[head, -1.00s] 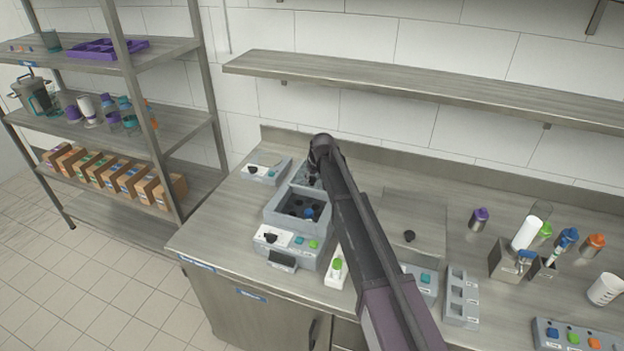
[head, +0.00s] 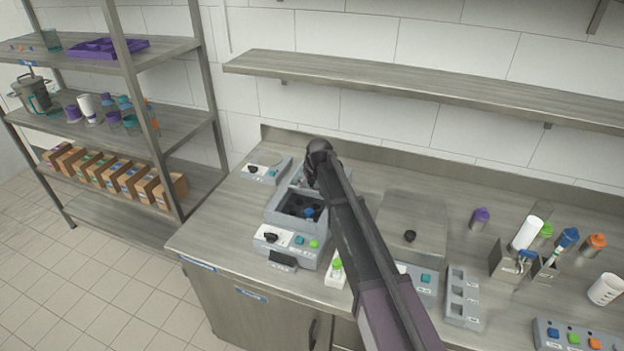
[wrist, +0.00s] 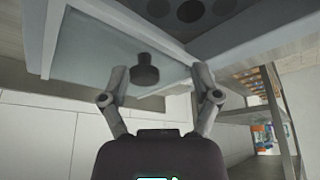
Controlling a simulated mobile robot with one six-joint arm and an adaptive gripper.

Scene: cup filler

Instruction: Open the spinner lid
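The spinner (head: 270,216) is a grey box at the left of the counter, with dark round wells showing inside its open top. Its lid (wrist: 85,55) is a grey-framed, see-through panel with a black knob (wrist: 145,70). The lid is raised and tilted at the back of the spinner; in the head view my arm hides most of it. My gripper (wrist: 162,82) is open at the lid's face. The knob lies between the fingers in the picture, nearer the left one; I cannot tell whether they touch. The gripper also shows above the spinner's back in the head view (head: 312,178).
A small grey device (head: 265,168) stands behind the spinner. A green-capped bottle (head: 336,272) stands at the spinner's front right. A wall shelf (head: 430,90) runs above the counter.

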